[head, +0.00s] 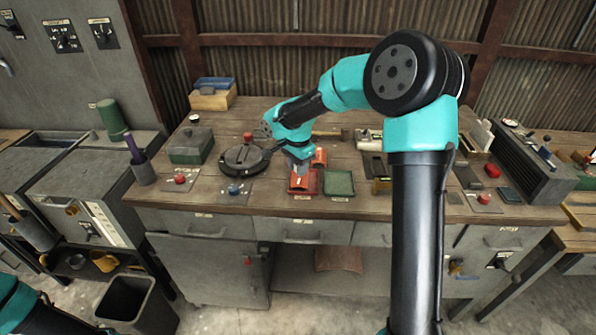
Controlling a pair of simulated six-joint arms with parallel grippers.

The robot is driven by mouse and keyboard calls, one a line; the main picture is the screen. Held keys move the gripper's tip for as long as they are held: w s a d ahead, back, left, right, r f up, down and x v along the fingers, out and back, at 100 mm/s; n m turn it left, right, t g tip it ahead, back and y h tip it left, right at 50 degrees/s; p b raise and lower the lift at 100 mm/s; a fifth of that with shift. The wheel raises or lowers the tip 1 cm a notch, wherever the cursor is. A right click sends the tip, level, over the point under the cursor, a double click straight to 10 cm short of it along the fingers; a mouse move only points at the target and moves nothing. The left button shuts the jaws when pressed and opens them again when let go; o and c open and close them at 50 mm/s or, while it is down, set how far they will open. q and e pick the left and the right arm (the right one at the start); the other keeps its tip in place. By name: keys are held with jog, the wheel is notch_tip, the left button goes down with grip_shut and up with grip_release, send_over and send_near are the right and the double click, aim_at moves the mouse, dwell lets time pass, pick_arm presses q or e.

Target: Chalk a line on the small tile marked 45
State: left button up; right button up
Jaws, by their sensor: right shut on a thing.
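My right gripper (299,168) is low over the workbench, at the back edge of a red-orange tray (304,187). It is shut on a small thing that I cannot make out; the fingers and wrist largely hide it. A green square tray (339,183) lies just right of the red-orange one. Small pale labels sit in front of both trays, too small to read. I cannot pick out a tile marked 45 or a chalk line. My left arm shows only at the bottom left corner, with its gripper out of view.
The wooden workbench (262,204) holds a round dark pan-like object (244,158), a green box (190,146), a red button (180,179) and a blue button (234,189). A dark ribbed block (532,162) stands at the right. My right arm hides part of the bench.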

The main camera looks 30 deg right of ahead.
jog(key=shift+r, duration=1.05)
